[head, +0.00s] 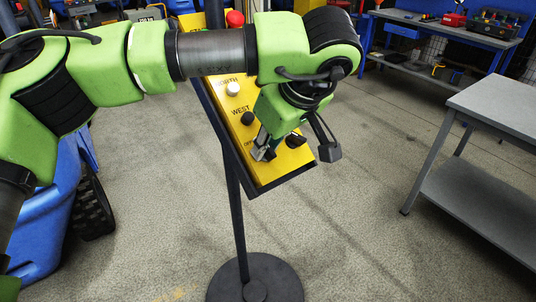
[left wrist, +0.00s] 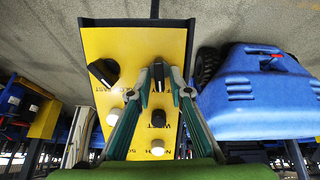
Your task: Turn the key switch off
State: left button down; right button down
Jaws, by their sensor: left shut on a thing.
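The yellow control panel (head: 225,85) is tilted on a dark stand and also fills the middle of the left wrist view (left wrist: 120,45). My left gripper (head: 263,152) is at the panel's lower end, beside a partly covered "OFF" label. My right gripper is in neither view.
The panel also carries a black knob (left wrist: 103,72), a black button by "WEST" (head: 248,118), a white button by "NORTH" (head: 233,89) and a red button (head: 235,19). A grey table (head: 500,105) stands right. A round base (head: 255,285) holds the stand. Floor between is clear.

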pick_arm(q)
jog(key=shift+n+b, duration=0.45)
jog(key=shift+n, duration=0.15)
jog(key=shift+r, duration=0.1)
jog(key=c, duration=2.2)
grip_release()
jog(key=shift+o, duration=0.2)
jog(key=v, duration=1.2)
jog(key=shift+a, duration=0.15)
